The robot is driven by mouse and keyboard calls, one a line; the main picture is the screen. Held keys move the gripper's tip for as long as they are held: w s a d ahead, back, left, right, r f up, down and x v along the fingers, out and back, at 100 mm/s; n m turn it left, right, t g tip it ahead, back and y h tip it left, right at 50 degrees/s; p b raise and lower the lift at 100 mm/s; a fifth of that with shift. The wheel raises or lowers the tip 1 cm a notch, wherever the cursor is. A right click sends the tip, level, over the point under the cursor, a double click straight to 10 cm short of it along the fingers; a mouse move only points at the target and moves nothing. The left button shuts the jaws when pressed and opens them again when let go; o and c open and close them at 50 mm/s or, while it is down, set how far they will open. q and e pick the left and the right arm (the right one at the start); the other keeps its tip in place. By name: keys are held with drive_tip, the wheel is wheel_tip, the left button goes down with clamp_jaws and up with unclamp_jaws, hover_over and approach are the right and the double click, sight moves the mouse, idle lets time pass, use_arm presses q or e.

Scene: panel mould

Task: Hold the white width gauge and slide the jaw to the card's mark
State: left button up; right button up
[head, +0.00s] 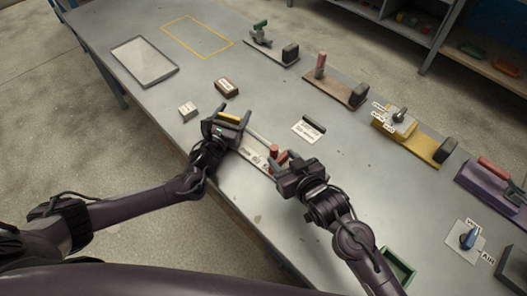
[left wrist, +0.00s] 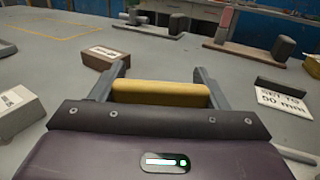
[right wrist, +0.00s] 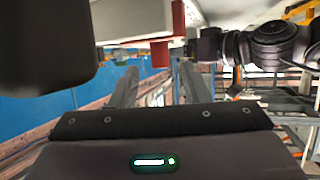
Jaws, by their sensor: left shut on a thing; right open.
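The white width gauge (head: 254,151) is a long pale bar with a yellow grip (head: 229,119) at its far end and a red jaw (head: 274,151) along it. My left gripper (head: 232,121) is shut on the yellow grip (left wrist: 160,93), which lies between its fingers in the left wrist view. My right gripper (head: 281,162) is open beside the red jaw, which shows just beyond its fingers in the right wrist view (right wrist: 160,53). I cannot tell whether they touch.
A brown box (head: 227,88) and a small pale box (head: 187,111) sit beyond my left gripper. A grey tray (head: 144,62) and a yellow outline (head: 197,37) are at the far left. Fixtures on boards, including a yellow one (head: 418,138), line the right side. A green bin (head: 400,266) is near the front.

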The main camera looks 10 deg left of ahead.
drive_tip(key=shift+d, duration=0.1)
idle(0.4)
drive_tip(key=v, duration=0.4)
drive_tip(key=x, duration=1.2)
drive_tip(key=shift+r, duration=0.1)
